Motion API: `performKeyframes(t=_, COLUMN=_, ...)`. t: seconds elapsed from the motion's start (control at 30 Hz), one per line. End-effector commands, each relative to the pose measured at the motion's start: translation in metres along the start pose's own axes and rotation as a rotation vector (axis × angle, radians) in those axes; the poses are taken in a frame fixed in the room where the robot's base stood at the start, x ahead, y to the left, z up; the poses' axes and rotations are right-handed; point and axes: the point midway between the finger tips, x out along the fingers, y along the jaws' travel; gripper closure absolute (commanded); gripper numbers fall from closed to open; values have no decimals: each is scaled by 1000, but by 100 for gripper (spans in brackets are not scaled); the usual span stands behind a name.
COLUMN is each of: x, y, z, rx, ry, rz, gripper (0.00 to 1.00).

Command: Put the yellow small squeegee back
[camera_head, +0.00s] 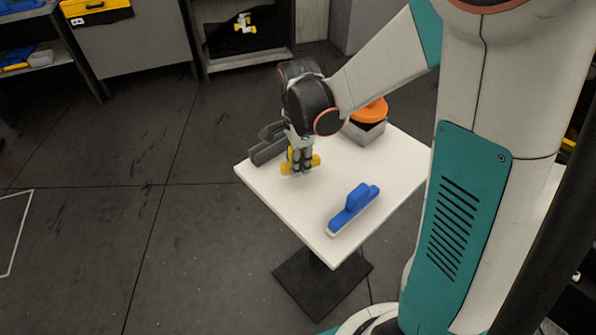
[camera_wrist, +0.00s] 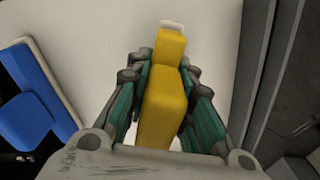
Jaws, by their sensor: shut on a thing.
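The yellow small squeegee (camera_wrist: 166,98) is between the fingers of my gripper (camera_wrist: 163,110) in the wrist view, with a pale edge at its far end. In the head view my gripper (camera_head: 299,168) points down over the white table, shut on the squeegee, whose yellow ends (camera_head: 315,160) stick out on both sides of the fingers. The squeegee is at or just above the tabletop; I cannot tell whether it touches. Its middle is hidden by the fingers.
The small white table (camera_head: 300,210) also holds a blue squeegee (camera_head: 353,208) at the front, a grey box with an orange item (camera_head: 369,120) at the back, and a dark grey object (camera_head: 266,150) at the left. A shelf behind holds a yellow object (camera_head: 244,22). Bare tabletop lies between them.

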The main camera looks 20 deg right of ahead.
Motion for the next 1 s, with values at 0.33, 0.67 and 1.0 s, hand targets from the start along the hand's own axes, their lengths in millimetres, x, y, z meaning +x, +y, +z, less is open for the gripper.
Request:
performKeyframes(t=0.33, x=33, y=0, z=0, rx=0, ry=0, rz=0, gripper=100)
performKeyframes(t=0.67, x=32, y=0, z=0, rx=0, ry=0, rz=0, gripper=58)
performKeyframes(t=1.0, x=18, y=0, z=0, rx=0, ry=0, rz=0, gripper=58)
